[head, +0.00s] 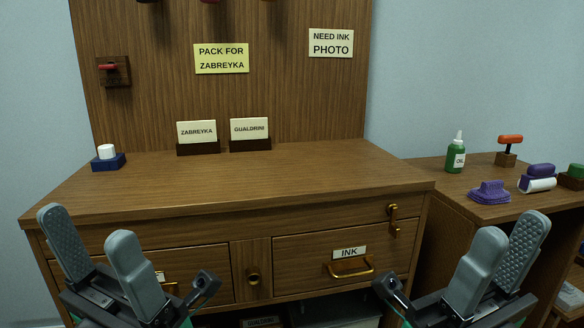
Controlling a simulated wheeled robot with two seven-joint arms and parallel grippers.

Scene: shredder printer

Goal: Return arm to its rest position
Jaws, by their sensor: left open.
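My left gripper (100,250) is at the lower left, in front of the wooden desk (250,180). Its two grey fingers stand apart with nothing between them.
On the desk stand a blue holder with a white knob (108,160) and two name cards, ZABREYKA (197,132) and GUALDRINI (249,129). An INK drawer (300,258) is shut. The side table (440,183) holds a green oil bottle (456,156) and purple objects (490,194). The desk's middle is clear.

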